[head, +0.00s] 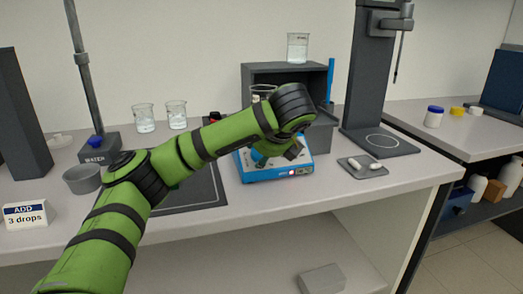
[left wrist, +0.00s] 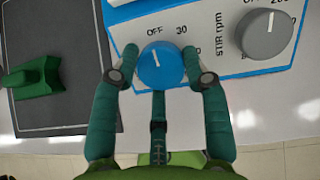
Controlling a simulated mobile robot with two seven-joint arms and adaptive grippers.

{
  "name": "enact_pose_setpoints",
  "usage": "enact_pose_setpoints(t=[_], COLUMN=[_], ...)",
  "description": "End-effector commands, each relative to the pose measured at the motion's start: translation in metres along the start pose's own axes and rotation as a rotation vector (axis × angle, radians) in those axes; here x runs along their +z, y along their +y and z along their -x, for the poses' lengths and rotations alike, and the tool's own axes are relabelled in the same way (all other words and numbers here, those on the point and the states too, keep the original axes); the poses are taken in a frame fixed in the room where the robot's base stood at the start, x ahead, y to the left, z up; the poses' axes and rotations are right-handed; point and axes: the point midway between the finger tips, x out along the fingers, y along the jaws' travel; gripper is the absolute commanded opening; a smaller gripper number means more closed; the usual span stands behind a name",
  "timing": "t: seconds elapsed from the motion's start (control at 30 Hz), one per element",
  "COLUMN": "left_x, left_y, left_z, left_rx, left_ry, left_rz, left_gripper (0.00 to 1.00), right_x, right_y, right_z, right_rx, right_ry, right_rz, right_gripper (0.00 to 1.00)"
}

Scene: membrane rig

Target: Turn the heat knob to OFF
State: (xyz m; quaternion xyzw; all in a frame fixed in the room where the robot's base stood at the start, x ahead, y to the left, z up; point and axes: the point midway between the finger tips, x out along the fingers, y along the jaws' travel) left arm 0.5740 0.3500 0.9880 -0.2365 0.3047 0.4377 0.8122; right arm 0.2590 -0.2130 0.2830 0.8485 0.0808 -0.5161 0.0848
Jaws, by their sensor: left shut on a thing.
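The blue heat knob (left wrist: 161,70) sits on the white front panel of the blue-and-white stirrer hotplate (head: 297,170). In the left wrist view, OFF is printed above the knob and 30 to its upper right. A small pale mark on the knob points up, roughly towards OFF. My left gripper (left wrist: 160,56) is shut on the knob, one teal finger on each side. In the head view my left gripper (head: 272,153) is over the hotplate, and my arm and wrist hide the knob. My right gripper is not in view.
A grey STIR rpm knob (left wrist: 265,34) is close to the right of the heat knob. A dark mat (head: 200,190) lies left of the hotplate, with a green object (left wrist: 35,78) on it. A small grey tray (head: 378,168) with white items lies to the right.

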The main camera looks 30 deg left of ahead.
Motion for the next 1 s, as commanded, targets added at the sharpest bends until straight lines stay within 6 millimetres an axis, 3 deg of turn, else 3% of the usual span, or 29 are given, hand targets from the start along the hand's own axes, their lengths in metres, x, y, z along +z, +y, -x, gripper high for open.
enact_pose_setpoints(t=[0.13, 0.17, 0.2, 0.23, 0.63, 1.0], left_x=[0.006, 0.006, 0.006, 0.006, 0.003, 0.005], left_y=[-0.001, -0.001, -0.001, -0.001, -0.001, -0.001], left_z=[0.002, 0.002, 0.002, 0.002, 0.005, 0.048], left_rx=[-0.009, -0.009, -0.009, -0.009, -0.005, -0.008], left_ry=[-0.012, -0.012, -0.013, -0.013, -0.009, -0.013], left_rz=[0.016, 0.016, 0.016, 0.015, 0.005, 0.007], left_gripper=[0.13, 0.50, 0.66, 0.68, 0.68, 0.68], right_x=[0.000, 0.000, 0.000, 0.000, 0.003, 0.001], right_y=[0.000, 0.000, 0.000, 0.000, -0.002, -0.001], right_z=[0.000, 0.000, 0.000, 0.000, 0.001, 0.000], right_rx=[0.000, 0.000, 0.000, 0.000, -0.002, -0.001], right_ry=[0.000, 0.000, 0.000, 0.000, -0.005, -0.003], right_rz=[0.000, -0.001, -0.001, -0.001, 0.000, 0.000], right_gripper=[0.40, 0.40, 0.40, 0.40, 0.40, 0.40])
